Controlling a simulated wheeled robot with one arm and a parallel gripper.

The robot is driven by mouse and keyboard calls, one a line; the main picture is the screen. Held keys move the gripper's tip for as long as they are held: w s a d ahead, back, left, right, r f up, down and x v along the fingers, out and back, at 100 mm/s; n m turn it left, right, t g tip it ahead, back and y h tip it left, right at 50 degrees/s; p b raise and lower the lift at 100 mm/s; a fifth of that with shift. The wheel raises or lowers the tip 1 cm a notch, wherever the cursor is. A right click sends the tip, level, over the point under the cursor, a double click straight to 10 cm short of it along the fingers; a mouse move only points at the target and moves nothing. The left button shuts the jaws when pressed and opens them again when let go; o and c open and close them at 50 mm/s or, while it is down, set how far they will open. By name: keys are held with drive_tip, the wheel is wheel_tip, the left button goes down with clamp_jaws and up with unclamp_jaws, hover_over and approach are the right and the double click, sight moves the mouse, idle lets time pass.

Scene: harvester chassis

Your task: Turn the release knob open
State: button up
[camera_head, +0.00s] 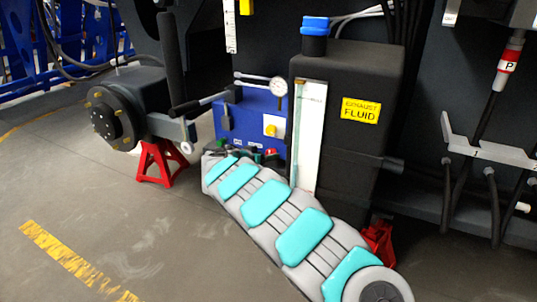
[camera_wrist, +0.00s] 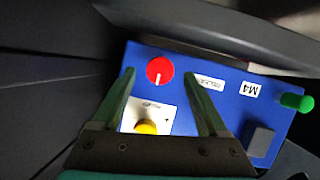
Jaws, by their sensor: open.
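A blue box (camera_head: 250,115) stands in the middle of the head view, and its panel (camera_wrist: 225,105) fills the middle of the wrist view. A round red knob (camera_wrist: 160,70) with a white line sits on the panel, beside a small white label too blurred to read. A yellow knob (camera_wrist: 146,127) sits on a white plate. My gripper (camera_wrist: 160,74) is open, and in the wrist view its fingertips lie on either side of the red knob. I cannot tell whether they touch it. In the head view my gripper (camera_head: 256,154) is at the box's lower part, with the knob mostly hidden.
A green knob (camera_wrist: 296,102) and an M4 label (camera_wrist: 254,89) are at the panel's right. A dial gauge (camera_head: 278,87) and a lever are above the box. A dark fluid tank (camera_head: 350,90) stands right, a red jack stand (camera_head: 159,163) left.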

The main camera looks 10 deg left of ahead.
drive_tip(key=shift+x, duration=1.15)
clamp_jaws()
